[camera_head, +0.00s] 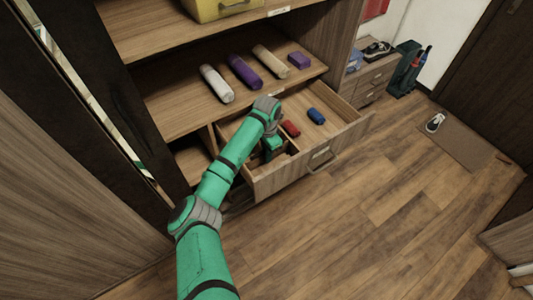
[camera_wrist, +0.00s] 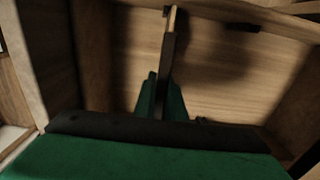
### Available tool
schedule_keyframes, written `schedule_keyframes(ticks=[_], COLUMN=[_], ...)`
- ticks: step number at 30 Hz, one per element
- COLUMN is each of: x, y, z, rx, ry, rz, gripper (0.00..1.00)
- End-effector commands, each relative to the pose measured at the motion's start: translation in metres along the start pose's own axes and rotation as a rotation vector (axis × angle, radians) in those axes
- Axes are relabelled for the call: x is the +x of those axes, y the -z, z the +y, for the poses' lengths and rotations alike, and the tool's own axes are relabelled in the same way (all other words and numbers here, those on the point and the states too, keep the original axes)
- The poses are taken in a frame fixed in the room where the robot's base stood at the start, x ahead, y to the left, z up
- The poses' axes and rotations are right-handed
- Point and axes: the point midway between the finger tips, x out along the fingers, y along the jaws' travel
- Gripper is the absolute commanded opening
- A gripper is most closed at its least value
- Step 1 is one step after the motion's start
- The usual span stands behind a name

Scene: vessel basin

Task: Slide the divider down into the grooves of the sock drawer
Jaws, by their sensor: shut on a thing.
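The sock drawer (camera_head: 335,142) is pulled out of the wooden cabinet, with a grey handle on its front. My gripper (camera_head: 271,150) is down inside its left part, largely covered by my wrist in the head view. In the wrist view my gripper (camera_wrist: 161,98) is shut on the divider (camera_wrist: 168,50), a thin wooden board seen nearly edge-on between the green fingers. The divider's far end is close to the drawer wall at the top of the wrist view. Its lower edge and the grooves are hidden or too dark to tell, so I cannot tell whether it is seated.
A red rolled sock (camera_head: 290,128) and a blue one (camera_head: 316,116) lie in the drawer's right part. The shelf above holds a white roll (camera_head: 216,84), a purple roll (camera_head: 245,72), a beige roll (camera_head: 270,61) and a small purple item (camera_head: 299,60). The floor in front is clear.

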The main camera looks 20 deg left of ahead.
Motion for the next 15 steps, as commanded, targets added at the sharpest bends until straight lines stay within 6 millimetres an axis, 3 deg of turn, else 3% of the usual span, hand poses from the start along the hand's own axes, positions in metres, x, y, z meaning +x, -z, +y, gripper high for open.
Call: schedule_keyframes(ticks=[15], x=[0.011], y=[0.0], z=[0.0], rx=[-0.001], ry=[0.0], rz=[0.0], gripper=[0.0])
